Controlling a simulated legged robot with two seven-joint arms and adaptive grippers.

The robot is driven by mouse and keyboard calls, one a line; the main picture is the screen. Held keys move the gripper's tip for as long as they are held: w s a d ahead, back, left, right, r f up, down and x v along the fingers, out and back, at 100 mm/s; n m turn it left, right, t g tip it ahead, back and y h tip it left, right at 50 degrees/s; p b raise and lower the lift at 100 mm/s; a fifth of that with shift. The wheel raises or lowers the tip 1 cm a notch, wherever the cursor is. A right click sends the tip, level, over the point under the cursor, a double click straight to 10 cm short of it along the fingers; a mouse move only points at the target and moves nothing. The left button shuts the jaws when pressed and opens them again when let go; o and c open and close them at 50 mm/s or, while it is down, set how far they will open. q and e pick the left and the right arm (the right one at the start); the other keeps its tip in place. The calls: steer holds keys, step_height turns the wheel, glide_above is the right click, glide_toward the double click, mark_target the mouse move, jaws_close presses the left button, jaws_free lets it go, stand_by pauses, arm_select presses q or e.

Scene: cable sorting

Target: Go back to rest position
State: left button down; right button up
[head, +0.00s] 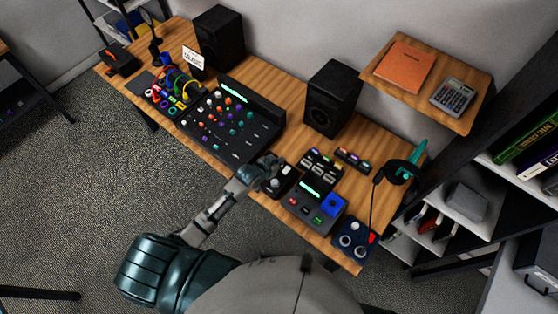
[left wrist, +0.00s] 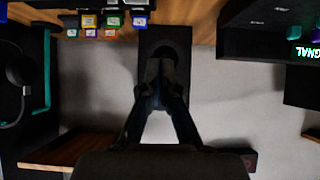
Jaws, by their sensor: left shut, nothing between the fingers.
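My left gripper (head: 268,170) reaches in from the lower part of the head view and is over the front edge of the wooden desk (head: 280,212). It is beside a small black device with a knob (head: 285,182), right of the big mixer; I cannot tell whether they touch. In the left wrist view the two fingers (left wrist: 160,68) come together at the tips with nothing between them. A black speaker (left wrist: 178,38) shows behind the fingertips. My right gripper is in neither view.
The mixer (head: 262,132) and coloured cables (head: 178,88) lie left of the gripper. A black control unit (head: 316,202), headphones on a stand (head: 397,170) and a speaker (head: 331,98) are to the right. A wall shelf (head: 472,78) juts out at upper right. Carpet (head: 110,170) before the desk is clear.

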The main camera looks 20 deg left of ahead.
arm_select(q)
steer(key=shift+s+r, duration=0.25)
steer(key=shift+r, duration=0.1)
stand_by(0.3)
